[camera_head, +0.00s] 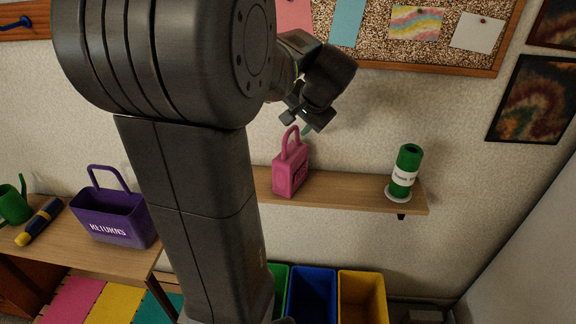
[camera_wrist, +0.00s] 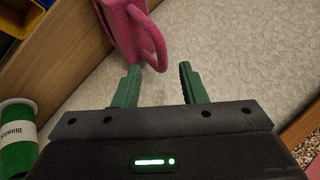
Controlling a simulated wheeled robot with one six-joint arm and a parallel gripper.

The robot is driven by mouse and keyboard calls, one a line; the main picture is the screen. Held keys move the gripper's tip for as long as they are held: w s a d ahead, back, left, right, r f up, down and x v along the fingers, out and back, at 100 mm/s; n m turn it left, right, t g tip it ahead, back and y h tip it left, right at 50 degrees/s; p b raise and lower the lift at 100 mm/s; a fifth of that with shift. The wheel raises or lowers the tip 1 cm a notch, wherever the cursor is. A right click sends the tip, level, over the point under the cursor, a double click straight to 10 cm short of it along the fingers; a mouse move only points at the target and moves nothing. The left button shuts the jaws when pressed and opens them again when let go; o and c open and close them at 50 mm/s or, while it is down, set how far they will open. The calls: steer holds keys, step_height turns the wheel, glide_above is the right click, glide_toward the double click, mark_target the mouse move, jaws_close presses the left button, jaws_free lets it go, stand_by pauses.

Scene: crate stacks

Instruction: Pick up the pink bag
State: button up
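The pink bag (camera_head: 291,175) stands upright on a wooden wall shelf (camera_head: 350,196), its looped handle up. My gripper (camera_head: 307,126) is just above and beside the handle in the head view. In the wrist view the pink bag (camera_wrist: 130,28) is at the top, with its handle loop reaching toward the gap between my green fingers. My gripper (camera_wrist: 160,84) is open in the wrist view, with nothing between the fingertips. The handle's end lies close to the left fingertip; I cannot tell if they touch. My arm hides the shelf's left part.
A green bottle with a white label (camera_head: 405,172) stands at the shelf's right end. A purple basket (camera_head: 112,220) and a green watering can (camera_head: 13,204) stand on a table at left. Blue (camera_head: 312,292) and yellow (camera_head: 361,297) bins are below. A corkboard (camera_head: 380,40) hangs above.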

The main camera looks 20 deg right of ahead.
mark_target(292, 129)
steer(key=x, duration=0.7)
steer(key=shift+w+a+f+p, duration=0.15)
steer(key=shift+w+f+p, duration=0.1)
steer(key=shift+p, duration=0.1)
jaws_close()
